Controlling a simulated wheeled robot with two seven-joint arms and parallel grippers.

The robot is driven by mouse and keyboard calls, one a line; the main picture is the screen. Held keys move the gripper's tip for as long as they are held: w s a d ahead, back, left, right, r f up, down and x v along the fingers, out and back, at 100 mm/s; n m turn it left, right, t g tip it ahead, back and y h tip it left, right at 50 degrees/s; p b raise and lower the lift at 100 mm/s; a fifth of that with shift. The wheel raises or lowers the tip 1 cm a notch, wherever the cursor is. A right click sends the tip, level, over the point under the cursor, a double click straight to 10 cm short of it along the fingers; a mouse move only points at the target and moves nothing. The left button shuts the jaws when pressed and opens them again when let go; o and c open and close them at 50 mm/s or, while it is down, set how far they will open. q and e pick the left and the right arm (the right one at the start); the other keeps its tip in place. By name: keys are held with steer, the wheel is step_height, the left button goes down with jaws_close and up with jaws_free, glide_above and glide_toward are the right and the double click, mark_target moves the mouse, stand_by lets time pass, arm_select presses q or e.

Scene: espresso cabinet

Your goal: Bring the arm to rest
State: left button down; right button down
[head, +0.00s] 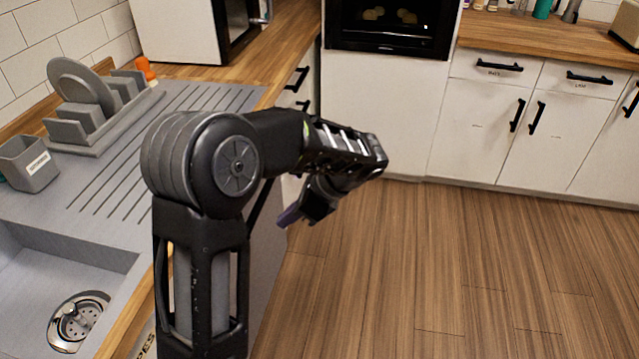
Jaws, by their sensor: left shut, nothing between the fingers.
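My left arm (290,145) rises from the bottom of the head view, bends at a large round joint and reaches to the right. Its forearm folds back so that my left gripper (288,217) hangs low, pointing down and to the left. The gripper is shut and empty, in front of the counter's side and above the wooden floor. My right gripper is not in view.
A grey sink (60,260) and a drainer with a dish rack (100,115) lie to the left. A grey caddy (30,163) stands by the sink. White cabinets (475,120) and an oven (392,25) stand at the back. The wooden floor (450,270) at the right is clear.

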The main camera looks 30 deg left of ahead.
arm_select(q)
steer(key=w+d+f+n+t+h+p, duration=0.1)
steer(key=w+d+f+n+t+h, duration=0.2)
steer(key=d+f, duration=0.6)
steer(key=w+d+f+n+t+h, duration=0.1)
steer(key=d+f+n+h, duration=0.35)
steer(key=d, duration=0.75)
steer(key=s+d+f+n+t+h+p, duration=0.1)
steer(key=s+d+f+n+h+p, duration=0.2)
steer(key=s+d+f, duration=0.4)
steer(key=s+d+f+n+g, duration=0.1)
steer(key=s+f+n, duration=0.1)
steer(key=s, duration=0.4)
steer(key=s+f+n, duration=0.3)
steer(key=s, duration=0.4)
steer(key=shift+s+d+f+g+h+p, duration=0.3)
steer(key=shift+d+f+g+h, duration=0.05)
steer(key=shift+f+g+h, duration=0.1)
steer(key=shift+n, duration=0.25)
